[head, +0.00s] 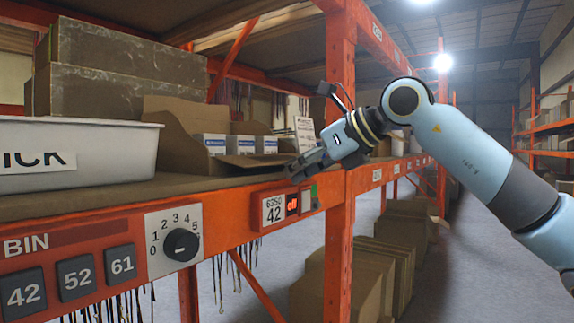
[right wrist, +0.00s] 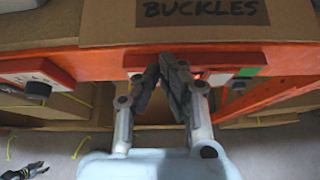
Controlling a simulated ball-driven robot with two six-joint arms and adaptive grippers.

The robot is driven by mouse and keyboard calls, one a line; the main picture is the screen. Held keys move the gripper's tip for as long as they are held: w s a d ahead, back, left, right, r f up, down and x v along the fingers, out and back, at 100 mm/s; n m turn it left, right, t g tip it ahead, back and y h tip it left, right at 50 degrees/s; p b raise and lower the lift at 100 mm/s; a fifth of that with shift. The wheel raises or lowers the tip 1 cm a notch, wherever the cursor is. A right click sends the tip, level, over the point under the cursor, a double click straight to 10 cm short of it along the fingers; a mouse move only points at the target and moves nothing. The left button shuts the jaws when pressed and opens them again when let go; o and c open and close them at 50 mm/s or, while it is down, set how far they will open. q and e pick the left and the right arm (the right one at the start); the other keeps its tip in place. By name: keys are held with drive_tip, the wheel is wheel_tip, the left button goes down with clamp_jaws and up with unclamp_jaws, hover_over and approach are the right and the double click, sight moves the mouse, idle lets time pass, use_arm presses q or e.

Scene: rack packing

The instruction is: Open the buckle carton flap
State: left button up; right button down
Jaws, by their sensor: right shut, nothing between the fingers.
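The brown buckle carton (right wrist: 280,22) fills the top of the right wrist view, with a BUCKLES label on its near face. In the head view an open brown carton (head: 180,137) on the shelf holds small white-and-blue boxes (head: 216,144); a flap (head: 243,161) lies low at its front. My right gripper (head: 300,170) is at the carton's front right corner, above the shelf edge. In the right wrist view its fingers (right wrist: 172,62) are together and empty, in front of the orange beam. A dark gripper-like part (right wrist: 32,170), probably my left gripper, shows at the lower left; its jaw state is unclear.
The orange shelf beam (head: 232,200) carries a 6350 42 display (head: 274,210), bin buttons (head: 77,277) and a dial (head: 181,246). A white bin (head: 90,152) stands left of the carton. An orange upright (head: 340,220) is close beside my right arm. Cartons (head: 375,275) stand on the floor.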

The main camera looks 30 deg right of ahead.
sight(274, 162)
drive_tip(key=shift+p+x, duration=0.3)
drive_tip(key=shift+x, duration=1)
drive_tip(key=shift+s+d+r, duration=0.1)
drive_tip(key=shift+r, duration=0.9)
drive_tip(key=shift+s+r, duration=0.15)
drive_tip(key=shift+r, duration=0.95)
